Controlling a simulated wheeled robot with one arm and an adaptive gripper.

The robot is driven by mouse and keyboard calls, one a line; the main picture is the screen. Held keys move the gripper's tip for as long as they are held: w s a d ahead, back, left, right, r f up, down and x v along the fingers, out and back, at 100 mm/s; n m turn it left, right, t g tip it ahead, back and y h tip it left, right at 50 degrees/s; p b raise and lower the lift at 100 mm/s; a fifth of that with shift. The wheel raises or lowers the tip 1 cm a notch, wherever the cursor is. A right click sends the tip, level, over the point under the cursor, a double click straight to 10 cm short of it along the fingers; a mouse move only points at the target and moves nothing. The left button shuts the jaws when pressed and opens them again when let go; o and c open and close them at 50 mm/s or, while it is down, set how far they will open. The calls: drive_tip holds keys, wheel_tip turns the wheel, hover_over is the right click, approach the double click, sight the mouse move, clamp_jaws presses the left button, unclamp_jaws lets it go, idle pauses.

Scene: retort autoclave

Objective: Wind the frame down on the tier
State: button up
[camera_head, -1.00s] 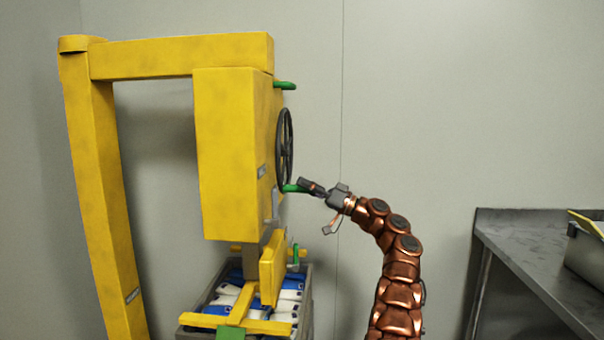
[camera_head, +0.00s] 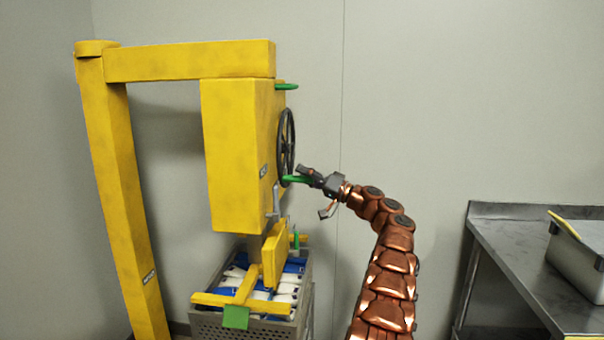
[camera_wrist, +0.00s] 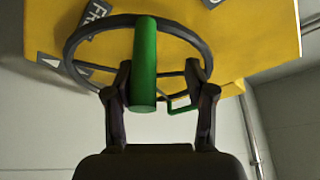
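The yellow frame (camera_head: 212,299) sits at or just over the tier of blue and white packs (camera_head: 284,288) in a grey perforated crate (camera_head: 230,329); I cannot tell if it touches them. It hangs below a yellow hoist head (camera_head: 235,150). A dark handwheel (camera_head: 287,140) is on the head's right side, with a green handle (camera_head: 294,180) sticking out low on its rim. My gripper (camera_head: 307,176) is at this handle. In the wrist view, my gripper (camera_wrist: 165,90) is open, with the green handle (camera_wrist: 145,60) between its fingers, close to the left one. The right finger is clear of it.
A yellow post (camera_head: 130,200) and top beam (camera_head: 190,60) carry the head. A second green handle (camera_head: 287,86) is higher up. A metal table (camera_head: 520,250) with a grey bin (camera_head: 580,260) stands at right. The floor space between crate and table is mostly open.

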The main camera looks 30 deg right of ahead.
drive_tip(key=shift+a, duration=0.25)
drive_tip(key=shift+d, duration=0.1)
drive_tip(key=b+v, duration=0.4)
drive_tip(key=v, duration=0.5)
drive_tip(key=shift+w+d, duration=0.15)
idle(0.8)
drive_tip(key=shift+f, duration=0.1)
